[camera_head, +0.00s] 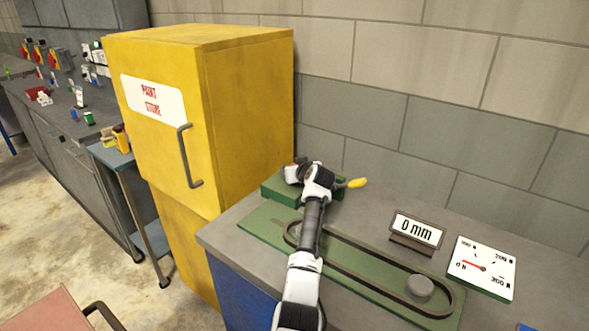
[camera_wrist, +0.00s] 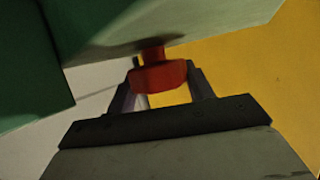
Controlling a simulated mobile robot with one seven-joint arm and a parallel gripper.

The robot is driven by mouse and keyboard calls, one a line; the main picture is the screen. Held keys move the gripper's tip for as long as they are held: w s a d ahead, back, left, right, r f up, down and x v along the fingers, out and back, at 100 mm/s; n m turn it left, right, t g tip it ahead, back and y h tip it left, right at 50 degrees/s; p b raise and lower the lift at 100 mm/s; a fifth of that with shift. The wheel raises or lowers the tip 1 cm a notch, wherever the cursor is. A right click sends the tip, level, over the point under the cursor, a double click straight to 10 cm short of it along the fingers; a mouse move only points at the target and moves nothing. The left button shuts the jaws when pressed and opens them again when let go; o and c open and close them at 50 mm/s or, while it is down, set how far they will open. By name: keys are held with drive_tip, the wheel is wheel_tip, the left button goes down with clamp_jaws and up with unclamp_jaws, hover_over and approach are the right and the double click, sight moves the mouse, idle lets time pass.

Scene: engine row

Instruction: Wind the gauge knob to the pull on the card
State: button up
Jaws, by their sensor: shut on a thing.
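A red knob (camera_wrist: 157,76) sits on the side of a green block (camera_wrist: 110,25) in the wrist view. My gripper (camera_wrist: 160,88) is shut on the red knob, one finger on each side. In the head view my gripper (camera_head: 297,172) is at the green block (camera_head: 275,188) and hides the knob. A white dial (camera_head: 490,283) lies at the right; its red needle points left, toward its 0 N mark. A dark-framed sign (camera_head: 417,229) beside the dial reads "0 mm". I cannot make out a card naming a pull.
A dark belt (camera_head: 365,272) loops along a green plate (camera_head: 262,232), with a grey round pulley (camera_head: 420,288) at its right end. My arm crosses over the belt. A yellow-tipped lever (camera_head: 357,183) sticks out right of the green block. A yellow cabinet (camera_head: 250,110) stands close left.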

drive_tip(key=shift+m+h, duration=0.3)
drive_tip(key=m+h, duration=0.3)
drive_tip(key=shift+a+t+h, duration=0.15)
drive_tip(key=shift+t+h, duration=0.15)
drive_tip(key=shift+t, duration=0.1)
drive_tip(key=m+h+b, duration=0.2)
drive_tip(key=h, duration=0.1)
drive_tip(key=shift+f+m, duration=0.25)
drive_tip(key=shift+m, duration=0.05)
drive_tip(key=m+g+h+b, duration=0.1)
drive_tip(key=m+h+b, duration=0.2)
drive_tip(key=h+b, duration=0.1)
drive_tip(key=shift+f+m+g+b, duration=0.1)
drive_tip(key=shift+m+g+b, duration=0.25)
drive_tip(key=shift+b, duration=0.35)
drive_tip(key=shift+r+m+g+h+b, duration=0.2)
drive_tip(key=shift+m+g+h+b, duration=0.45)
drive_tip(key=shift+m+h+b, duration=0.35)
drive_tip(key=shift+m+g+h+b, duration=0.5)
drive_tip(key=shift+m+g, duration=0.1)
drive_tip(key=shift+m, duration=0.05)
drive_tip(key=shift+m+g+h, duration=0.3)
drive_tip(key=shift+m+g, duration=0.1)
drive_tip(key=o, duration=1)
drive_tip(key=shift+r, duration=0.1)
